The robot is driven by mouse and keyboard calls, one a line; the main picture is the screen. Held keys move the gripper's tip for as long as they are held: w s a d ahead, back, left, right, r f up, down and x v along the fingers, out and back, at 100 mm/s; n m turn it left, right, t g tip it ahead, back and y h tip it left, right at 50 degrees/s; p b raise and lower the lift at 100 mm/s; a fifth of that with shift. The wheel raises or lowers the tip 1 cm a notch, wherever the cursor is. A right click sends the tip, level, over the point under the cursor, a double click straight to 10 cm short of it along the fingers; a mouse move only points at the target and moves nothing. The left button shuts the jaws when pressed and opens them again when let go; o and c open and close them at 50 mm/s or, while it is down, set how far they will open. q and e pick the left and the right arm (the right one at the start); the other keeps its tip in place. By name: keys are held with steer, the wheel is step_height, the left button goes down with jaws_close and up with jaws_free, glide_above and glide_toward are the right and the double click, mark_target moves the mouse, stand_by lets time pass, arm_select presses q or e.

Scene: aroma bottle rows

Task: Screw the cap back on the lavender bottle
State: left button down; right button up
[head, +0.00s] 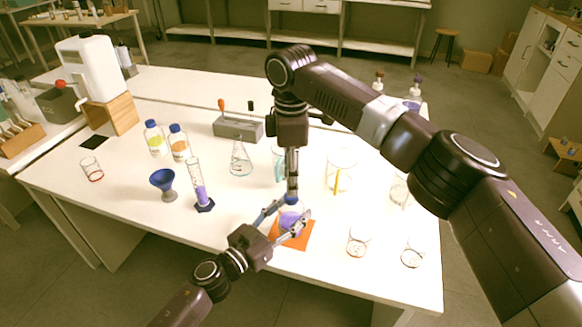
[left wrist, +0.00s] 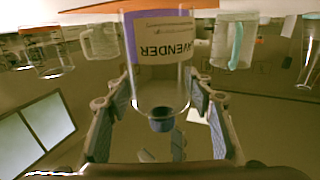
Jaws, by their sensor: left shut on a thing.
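The lavender bottle (head: 289,222), with purple contents, stands on the orange mat (head: 300,243). It shows upside down in the left wrist view (left wrist: 158,65), its label reading LAVENDER. My left gripper (head: 295,210) is shut on the bottle, one finger on each side.
A graduated cylinder (head: 200,190) and a blue funnel (head: 164,181) stand to the left. A large beaker (head: 340,172) stands behind right, and small beakers (head: 357,243) stand to the right. Two capped bottles (head: 178,143) are behind left. The front-left tabletop is clear.

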steer(key=shift+f, duration=2.55)
steer(key=shift+c, duration=0.5)
jaws_close()
steer(key=m, duration=0.5)
steer(key=shift+a, duration=0.1)
steer(key=m, duration=0.3)
steer(key=shift+o, duration=0.7)
jaws_free()
steer(key=shift+r, duration=2.25)
